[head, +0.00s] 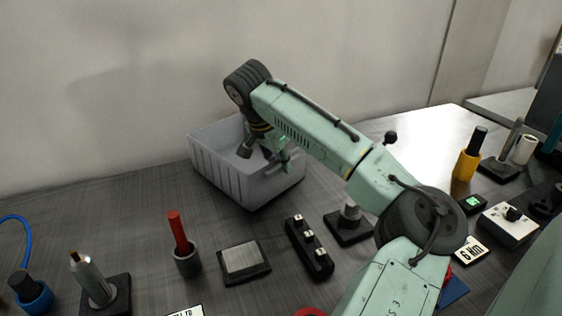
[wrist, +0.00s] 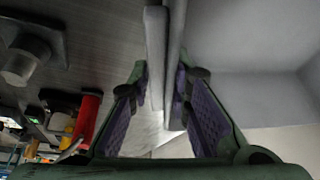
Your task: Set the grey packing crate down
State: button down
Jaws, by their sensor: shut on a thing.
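The grey packing crate (head: 222,168) is an open-topped box at the back of the dark table, near the wall. It looks roughly level, and a dark shadow lies along its lower front edge. I cannot tell whether its base touches the table. My gripper (head: 284,155) is at the crate's right-hand wall, partly hidden by my arm. In the wrist view, my gripper (wrist: 164,92) has its two purple-padded fingers on either side of the crate's thin wall (wrist: 155,45) and is shut on it. The crate's inside shows grey at the right of that view.
In front of the crate are a square grey-topped block (head: 243,259), a black bar with several light knobs (head: 309,248) and a red-handled tool in a holder (head: 184,251). A black-based post (head: 349,222) stands to the right. Bare table lies left of the crate.

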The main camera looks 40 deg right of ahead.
jog(key=c, duration=1.5)
grip_release()
